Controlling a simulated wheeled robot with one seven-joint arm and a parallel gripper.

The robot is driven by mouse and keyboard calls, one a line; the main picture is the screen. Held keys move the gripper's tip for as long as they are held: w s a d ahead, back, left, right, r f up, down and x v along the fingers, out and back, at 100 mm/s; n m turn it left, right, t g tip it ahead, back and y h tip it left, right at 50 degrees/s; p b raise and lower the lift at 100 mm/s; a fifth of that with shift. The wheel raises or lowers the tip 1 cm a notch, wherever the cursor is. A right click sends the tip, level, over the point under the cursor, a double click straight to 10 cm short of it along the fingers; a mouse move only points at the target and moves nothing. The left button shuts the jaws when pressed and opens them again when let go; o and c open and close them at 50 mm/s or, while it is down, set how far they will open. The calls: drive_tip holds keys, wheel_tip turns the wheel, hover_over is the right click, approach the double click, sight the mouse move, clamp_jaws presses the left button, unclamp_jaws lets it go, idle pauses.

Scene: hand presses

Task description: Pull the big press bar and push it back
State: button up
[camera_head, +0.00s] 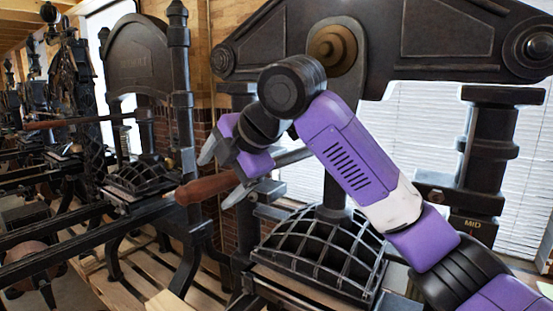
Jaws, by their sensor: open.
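The big press bar ends in a brown wooden handle (205,188) that points to the left. Its metal shaft (293,157) runs back right toward the large dark press (430,40). My gripper (217,180) is open at the right end of the wooden handle, one finger above it and one below it in the picture. Whether the fingers touch the handle cannot be told. My purple arm reaches in from the lower right and hides part of the shaft and the middle of the press.
A ribbed dark platen (320,245) sits below the bar. A second press (140,60) with its own bar (75,122) stands to the left, and more presses stand behind it. Dark rails (70,240) cross the lower left. A thick post (487,150) stands at right.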

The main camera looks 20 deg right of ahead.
drive_tip(key=v, duration=0.8)
drive_tip(key=shift+r, duration=0.15)
drive_tip(key=shift+s, duration=0.1)
idle(0.4)
drive_tip(key=w+a+r+m+t+y, duration=0.3)
drive_tip(key=r+m+t, duration=0.1)
drive_tip(key=r, duration=0.4)
drive_tip(key=s+d+f+m+t+h+b, duration=0.1)
drive_tip(key=s+d+f+m+t+h, duration=0.2)
drive_tip(key=f+m, duration=0.55)
drive_tip(key=s+d+f+m+t+h+b, duration=0.15)
drive_tip(key=s+d+f+m+t, duration=0.35)
drive_tip(key=f, duration=0.6)
drive_tip(key=s+d+f+m+t+h+b, duration=0.1)
drive_tip(key=s+d+f+m+t+h, duration=0.15)
drive_tip(key=s+f+m, duration=0.55)
drive_tip(key=s+f+n+g+b, duration=0.1)
drive_tip(key=s+f+g, duration=0.3)
drive_tip(key=s+f, duration=1)
drive_tip(key=s+a+f+n+g+b, duration=0.1)
drive_tip(key=s+f+g+b, duration=0.2)
drive_tip(key=s+f, duration=1)
drive_tip(key=s+g, duration=0.1)
drive_tip(key=s, duration=0.4)
drive_tip(key=shift+s+f, duration=0.3)
drive_tip(key=shift+f, duration=0.1)
